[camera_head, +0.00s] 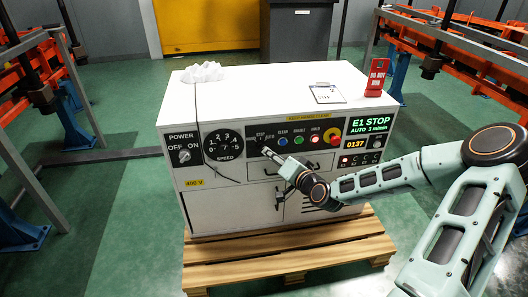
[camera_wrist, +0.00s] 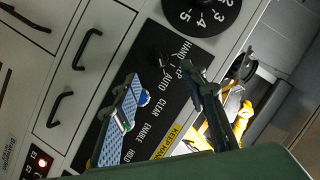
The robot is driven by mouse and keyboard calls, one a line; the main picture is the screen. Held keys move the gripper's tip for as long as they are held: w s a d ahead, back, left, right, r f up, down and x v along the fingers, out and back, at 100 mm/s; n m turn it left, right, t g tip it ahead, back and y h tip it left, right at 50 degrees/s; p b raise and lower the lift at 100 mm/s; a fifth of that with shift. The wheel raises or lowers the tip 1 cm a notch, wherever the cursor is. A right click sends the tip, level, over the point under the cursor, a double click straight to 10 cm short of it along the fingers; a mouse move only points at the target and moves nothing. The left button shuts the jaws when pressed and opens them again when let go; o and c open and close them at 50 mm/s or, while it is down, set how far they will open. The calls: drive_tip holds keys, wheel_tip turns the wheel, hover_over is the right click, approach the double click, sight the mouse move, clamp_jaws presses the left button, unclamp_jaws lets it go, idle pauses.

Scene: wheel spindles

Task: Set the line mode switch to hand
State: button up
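The line mode switch (camera_wrist: 163,58) is a dark knob on the black panel strip, with HAND and AUTO lettering beside it in the wrist view. Its pointer is too dark to read clearly. In the head view the switch area (camera_head: 262,140) is partly covered by my gripper (camera_head: 268,152). In the wrist view my gripper (camera_wrist: 163,75) is open, with its two fingers apart. The knob lies just beyond the fingertips, roughly between them; contact cannot be told. The cabinet display (camera_head: 370,124) reads E1 STOP, AUTO, 3 m/min.
Left are the speed dial (camera_head: 223,144) and power switch (camera_head: 184,156). Drawer handles (camera_head: 290,168) protrude below.

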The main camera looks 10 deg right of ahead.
sight(262, 148)
drive_tip(key=b+x, duration=0.2)
drive_tip(key=x, duration=0.7)
drive_tip(key=shift+a, duration=0.1)
drive_tip(key=shift+c, duration=0.4)
clamp_jaws()
